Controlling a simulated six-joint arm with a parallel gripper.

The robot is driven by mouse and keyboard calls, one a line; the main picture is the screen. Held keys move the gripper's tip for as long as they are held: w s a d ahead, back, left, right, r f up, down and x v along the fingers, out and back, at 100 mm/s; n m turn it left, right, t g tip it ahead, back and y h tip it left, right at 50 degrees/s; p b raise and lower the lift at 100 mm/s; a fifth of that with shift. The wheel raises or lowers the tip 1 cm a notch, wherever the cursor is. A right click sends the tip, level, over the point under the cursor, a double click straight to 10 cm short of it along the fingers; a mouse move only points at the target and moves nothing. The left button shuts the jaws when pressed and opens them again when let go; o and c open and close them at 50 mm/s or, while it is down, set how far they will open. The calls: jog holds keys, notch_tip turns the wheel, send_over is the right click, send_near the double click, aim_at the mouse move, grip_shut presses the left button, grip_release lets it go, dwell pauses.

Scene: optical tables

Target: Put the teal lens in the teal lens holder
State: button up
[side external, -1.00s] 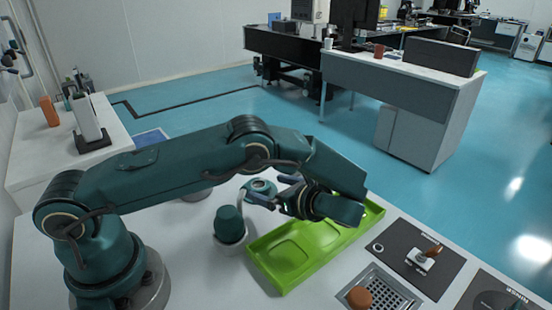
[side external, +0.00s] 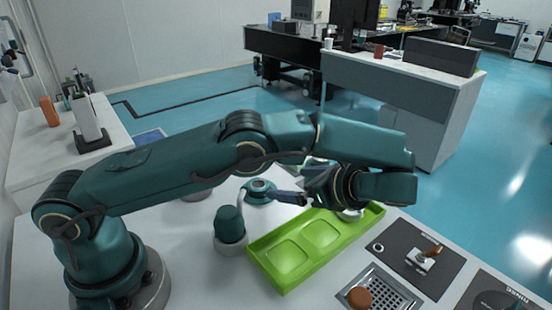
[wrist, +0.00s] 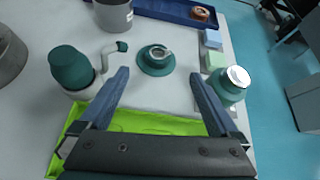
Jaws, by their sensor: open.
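My gripper (wrist: 161,82) is open, with its two blue fingers spread wide and nothing between them. A teal round base with a grey ring on top (wrist: 156,57), which looks like the lens holder, stands beyond the fingertips; it also shows in the side view (side external: 259,188). A teal piece with a shiny pale round top (wrist: 232,84) is beside the right finger. In the side view a pale round piece (side external: 350,215) shows under my gripper at the tray's far end. I cannot tell for sure which piece is the teal lens.
A green tray (side external: 281,291) lies below my gripper; its two near compartments are empty. A teal-topped piece on a grey base (side external: 229,224) stands left of the tray. A dark blue tray (wrist: 172,10) lies at the back. A metal grid with an orange-brown knob (side external: 359,297) is at front right.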

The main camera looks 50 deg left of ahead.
jog(key=s+a+r+n+t+h, duration=0.2)
jog(key=s+r+n+h, duration=0.7)
jog(key=s+r+n, duration=0.15)
jog(key=s+d+f+n+t+h, duration=0.2)
jog(key=s+n+t+h, duration=0.1)
jog(key=s+n, duration=0.3)
jog(key=shift+s+d+t, duration=0.15)
jog(key=shift+s+t, duration=0.15)
jog(key=shift+s, duration=0.1)
